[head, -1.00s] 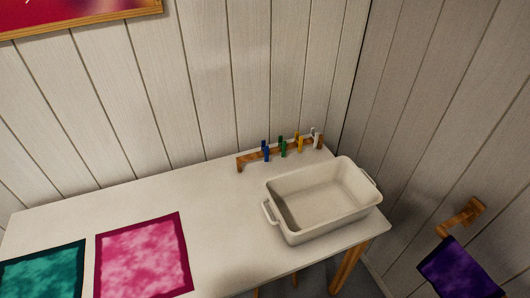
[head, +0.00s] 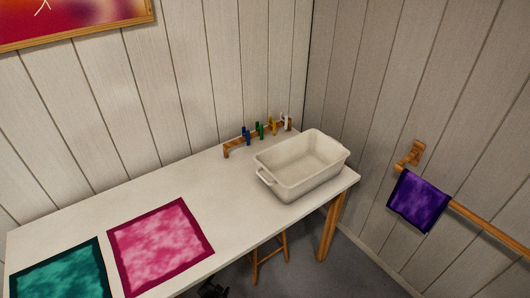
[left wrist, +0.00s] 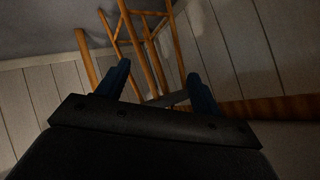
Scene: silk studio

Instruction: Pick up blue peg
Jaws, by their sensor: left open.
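The blue peg (head: 246,136) is clipped upright on a low wooden rail (head: 234,149) at the back of the white table (head: 90,222), in the head view. It is the leftmost peg in the row. My left gripper (head: 212,291) shows only as a small dark shape at the bottom edge of the head view, below the table's front edge and far from the peg. In the left wrist view its two dark blue fingers (left wrist: 158,82) are apart with nothing between them. The peg is not in the left wrist view. My right gripper is not in view.
Green (head: 259,130), yellow (head: 272,126) and white (head: 285,121) pegs share the rail. A white basin (head: 299,184) stands in front of it. Pink (head: 160,243) and teal (head: 62,275) cloths lie on the left. A wooden stool (head: 268,256) stands under the table.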

